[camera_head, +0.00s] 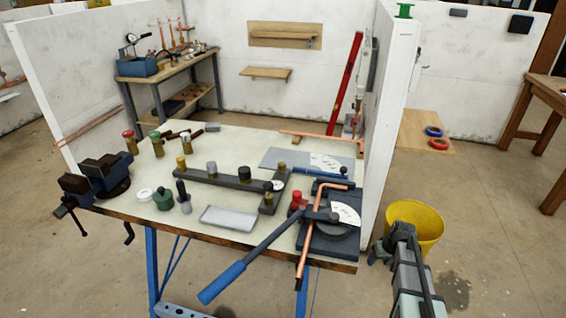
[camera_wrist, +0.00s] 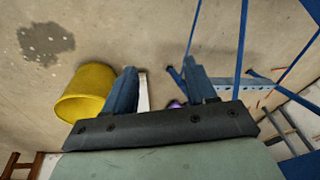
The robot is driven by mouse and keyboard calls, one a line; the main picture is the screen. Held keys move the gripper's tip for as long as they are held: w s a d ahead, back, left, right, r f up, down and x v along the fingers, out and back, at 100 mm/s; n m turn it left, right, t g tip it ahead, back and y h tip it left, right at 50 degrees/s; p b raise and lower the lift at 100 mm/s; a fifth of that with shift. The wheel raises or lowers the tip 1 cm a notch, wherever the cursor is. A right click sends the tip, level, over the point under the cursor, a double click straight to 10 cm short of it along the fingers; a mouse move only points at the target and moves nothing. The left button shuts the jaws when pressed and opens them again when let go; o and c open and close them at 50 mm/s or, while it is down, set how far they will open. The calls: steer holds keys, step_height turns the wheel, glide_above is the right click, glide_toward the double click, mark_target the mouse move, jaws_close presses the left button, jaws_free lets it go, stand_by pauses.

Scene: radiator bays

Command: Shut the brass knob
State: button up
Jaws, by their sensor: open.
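A dark valve bar (camera_head: 228,181) lies across the middle of the workbench, with several upright knobs on it. A brass-coloured knob (camera_head: 181,162) stands at its left end, followed by a grey knob (camera_head: 211,168) and a black knob (camera_head: 244,173). Another small brass-coloured piece (camera_head: 281,167) stands on the short bar at the right. I cannot tell how far any knob is turned. My gripper (camera_head: 380,248) is low at the right, beyond the bench edge and well away from the knobs. In the wrist view its two fingers (camera_wrist: 160,85) are apart and empty.
A yellow bucket (camera_head: 415,222) stands beside my gripper. A pipe bender (camera_head: 325,225) with a long blue handle and copper pipe fills the bench's right front. A grey tray (camera_head: 229,216) lies before the bar. A vise (camera_head: 95,180) sits left; a white wall (camera_head: 390,100) rises right.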

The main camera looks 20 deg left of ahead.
steer(key=w+a+r+n+t, duration=0.1)
steer(key=w+r+t, duration=0.1)
steer(key=w+r, duration=0.65)
steer(key=w+a+r+n+t, duration=0.1)
steer(key=w+r, duration=0.5)
steer(key=r, duration=0.5)
step_height(320, 180, up, 23)
steer(key=n+g+y, duration=0.2)
steer(key=n, duration=0.3)
glide_above(282, 164)
steer(key=s+d, duration=0.3)
steer(key=d, duration=0.1)
steer(key=x, duration=1.2)
steer(key=shift+d+f, duration=0.25)
steer(key=shift+f, duration=0.05)
steer(key=shift+c, duration=0.5)
